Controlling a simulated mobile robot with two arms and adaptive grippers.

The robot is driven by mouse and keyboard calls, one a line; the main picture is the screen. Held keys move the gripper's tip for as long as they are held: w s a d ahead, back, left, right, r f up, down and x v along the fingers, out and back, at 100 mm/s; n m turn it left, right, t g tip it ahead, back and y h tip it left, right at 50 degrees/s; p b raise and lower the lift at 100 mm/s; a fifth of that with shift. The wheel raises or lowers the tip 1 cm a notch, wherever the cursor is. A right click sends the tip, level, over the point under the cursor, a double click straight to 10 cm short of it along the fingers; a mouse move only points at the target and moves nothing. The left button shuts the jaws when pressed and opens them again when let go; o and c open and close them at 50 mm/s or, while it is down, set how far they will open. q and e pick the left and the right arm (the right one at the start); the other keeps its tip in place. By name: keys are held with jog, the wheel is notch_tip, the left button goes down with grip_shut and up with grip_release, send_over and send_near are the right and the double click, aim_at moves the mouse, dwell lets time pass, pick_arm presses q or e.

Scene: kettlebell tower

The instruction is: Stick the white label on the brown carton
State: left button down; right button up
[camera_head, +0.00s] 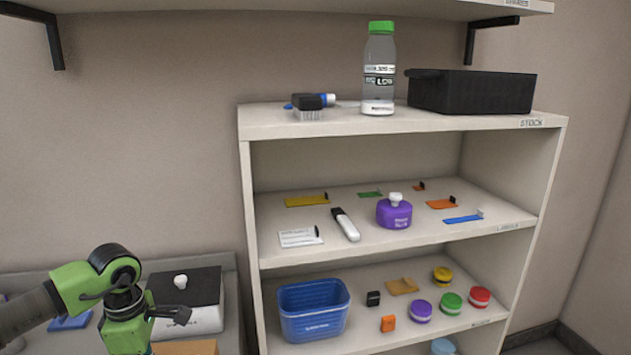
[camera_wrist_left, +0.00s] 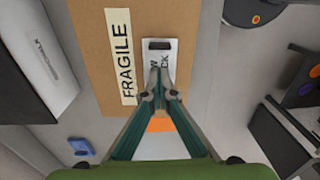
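In the left wrist view the brown carton (camera_wrist_left: 95,50) lies below my left gripper (camera_wrist_left: 158,72). A white label (camera_wrist_left: 161,57) with dark print and a black tab (camera_wrist_left: 159,44) lies on or just above its top face, beside the cream FRAGILE strip (camera_wrist_left: 121,57). My left fingertips are together over the label's near part, short of the tab, and hide some of it. Contact cannot be told. In the head view a piece of the carton (camera_head: 192,347) shows at the bottom edge. Another white label (camera_head: 299,238) lies on the middle shelf. My right gripper is not in view.
A black-topped white box (camera_head: 192,290) stands near my left gripper. A shelf unit (camera_head: 248,190) on the right holds a blue basket (camera_head: 312,310), a marker (camera_head: 345,224), coloured labels and several round pots. A black bin (camera_head: 470,92) and a bottle (camera_head: 379,70) stand on top.

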pick_arm(q)
jog(key=shift+s+f, duration=0.15)
dwell(0.4)
jog(key=shift+r+p, duration=2.1)
jog(key=shift+r, duration=1.5)
notch_tip(320, 180, up, 12)
jog(key=shift+d, duration=0.1)
